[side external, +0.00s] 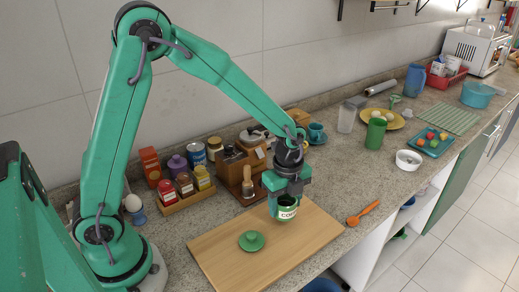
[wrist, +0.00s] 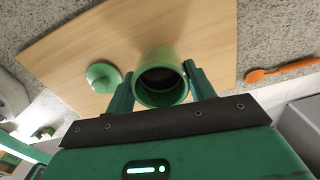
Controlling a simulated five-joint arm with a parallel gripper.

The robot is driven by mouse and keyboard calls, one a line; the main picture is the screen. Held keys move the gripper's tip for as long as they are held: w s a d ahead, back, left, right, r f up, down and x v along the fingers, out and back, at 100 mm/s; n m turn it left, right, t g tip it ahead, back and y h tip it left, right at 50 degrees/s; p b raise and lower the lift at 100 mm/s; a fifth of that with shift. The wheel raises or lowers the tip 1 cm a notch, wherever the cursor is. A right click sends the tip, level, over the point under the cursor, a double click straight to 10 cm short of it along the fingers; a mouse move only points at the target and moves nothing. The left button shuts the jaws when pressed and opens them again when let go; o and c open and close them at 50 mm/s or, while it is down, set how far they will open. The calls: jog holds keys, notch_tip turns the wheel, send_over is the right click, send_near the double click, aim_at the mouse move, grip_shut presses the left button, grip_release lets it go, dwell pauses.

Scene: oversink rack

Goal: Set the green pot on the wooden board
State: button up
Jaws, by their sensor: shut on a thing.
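The green pot (side external: 287,212), with a pale label, is between the fingers of my gripper (side external: 285,199), which is shut on it. In the side view it looks about upright over the right part of the wooden board (side external: 215,250). In the wrist view the pot (wrist: 161,84) shows its open, dark mouth between the two fingers (wrist: 160,72), with the board (wrist: 90,40) behind it. I cannot tell whether its base touches the board. The small green lid (side external: 251,241) lies on the board, left of the pot; it also shows in the wrist view (wrist: 103,77).
An orange spoon (side external: 363,213) lies on the counter right of the board. Behind the board stand a spice tray (side external: 187,198) and a wooden coffee grinder (side external: 232,172). A green cup (side external: 376,133) and white bowl (side external: 408,160) stand farther right. The board's front left is bare.

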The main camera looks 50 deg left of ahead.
aim_at(284, 211)
jog(key=shift+f, duration=1.6)
jog(key=shift+f, duration=0.15)
jog(key=o, duration=1.2)
notch_tip(284, 211, up, 12)
jog(key=shift+r, duration=0.2)
jog(key=shift+s, duration=0.1)
